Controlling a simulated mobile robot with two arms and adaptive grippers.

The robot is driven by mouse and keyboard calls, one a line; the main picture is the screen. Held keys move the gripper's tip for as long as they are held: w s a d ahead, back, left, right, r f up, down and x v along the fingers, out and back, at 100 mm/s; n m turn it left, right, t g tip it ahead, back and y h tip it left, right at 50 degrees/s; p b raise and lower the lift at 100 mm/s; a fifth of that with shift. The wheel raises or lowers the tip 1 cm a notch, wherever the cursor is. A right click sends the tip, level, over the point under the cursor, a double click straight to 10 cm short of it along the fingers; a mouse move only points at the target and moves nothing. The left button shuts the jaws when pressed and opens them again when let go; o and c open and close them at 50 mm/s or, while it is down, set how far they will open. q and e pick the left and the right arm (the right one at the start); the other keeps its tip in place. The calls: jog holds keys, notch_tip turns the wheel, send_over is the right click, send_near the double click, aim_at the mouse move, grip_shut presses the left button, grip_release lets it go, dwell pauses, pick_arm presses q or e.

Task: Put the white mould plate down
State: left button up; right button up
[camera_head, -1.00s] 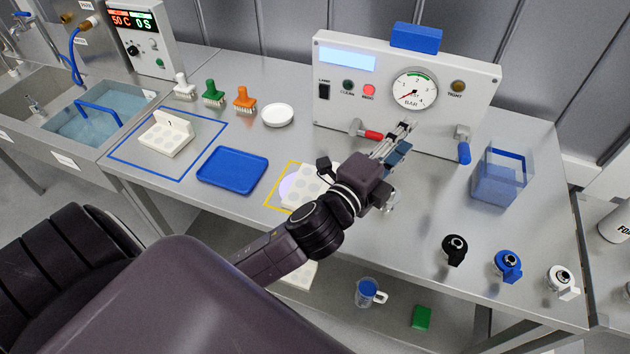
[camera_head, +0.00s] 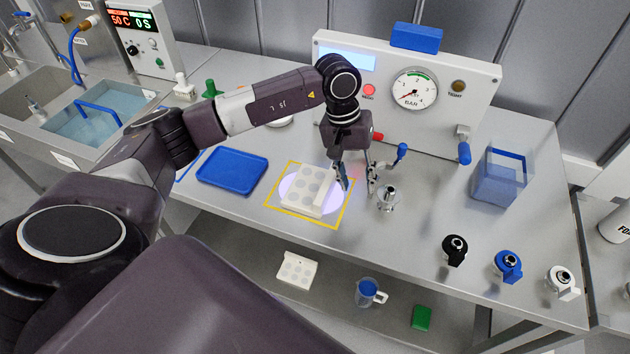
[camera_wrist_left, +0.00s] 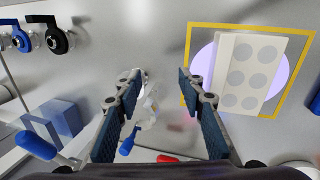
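A white mould plate (camera_head: 305,190) with round hollows and a raised strip along one edge lies flat inside a yellow square outline (camera_head: 283,212) on the steel bench, over a lit pale violet disc. It also shows in the left wrist view (camera_wrist_left: 253,72). My left gripper (camera_head: 357,182) points down just right of the plate, apart from it. Its fingers (camera_wrist_left: 158,90) are spread with nothing gripped. A metal fitting (camera_head: 388,199) stands beside the fingers and shows between them in the wrist view. My right gripper is not in view.
A blue tray (camera_head: 232,171) lies left of the yellow square. A gauge panel (camera_head: 480,95) with levers stands behind. A clear blue box (camera_head: 500,176) and black, blue and white fittings are on the right. Another white plate (camera_head: 297,270) lies on the lower shelf.

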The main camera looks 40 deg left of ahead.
aim_at(327, 182)
pick_arm(q)
jog(key=a+y, duration=0.1)
jog(key=a, duration=0.1)
jog(key=a+y, duration=0.1)
jog(key=a, duration=0.2)
jog(key=a+r, duration=0.1)
jog(key=a, duration=0.2)
jog(key=shift+s+a+m+g+y, duration=0.1)
jog(key=shift+a+m+g+y, duration=0.1)
jog(key=shift+m+g+y, duration=0.15)
jog(key=f+p, duration=0.1)
jog(key=f, duration=0.1)
jog(key=f+p, duration=0.1)
jog(key=f, duration=0.1)
jog(key=f+p, duration=0.2)
jog(key=shift+d+f, duration=0.3)
jog(key=shift+f, duration=0.45)
jog(key=shift+c, duration=0.3)
grip_shut()
